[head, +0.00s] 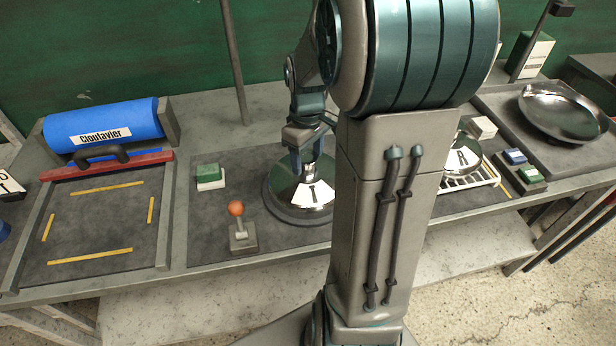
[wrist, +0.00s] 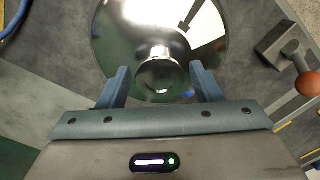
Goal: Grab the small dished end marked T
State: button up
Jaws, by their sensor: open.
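A shiny dished end with a white label marked T (head: 311,195) lies on a dark round base on the bench, left of my column in the head view. In the wrist view this dished end (wrist: 122,42) fills the top middle, with a round shiny knob (wrist: 160,74) at its near part. My gripper (wrist: 160,82) is open, one finger on each side of the knob; contact is not clear. In the head view my gripper (head: 306,160) points down over the dished end. A second labelled dished end (head: 462,158) sits at a white rack, partly hidden by my column.
An orange-topped lever (head: 237,222) stands left of and nearer than the round base. A green-and-white block (head: 209,177) lies behind it. A blue roll (head: 105,125) and a yellow-marked dark mat (head: 95,222) are at left. A large metal dish (head: 562,112) is at far right.

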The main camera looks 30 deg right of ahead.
notch_tip(320, 180, down, 2)
jog(key=shift+f, duration=0.1)
grip_shut()
dwell(0.4)
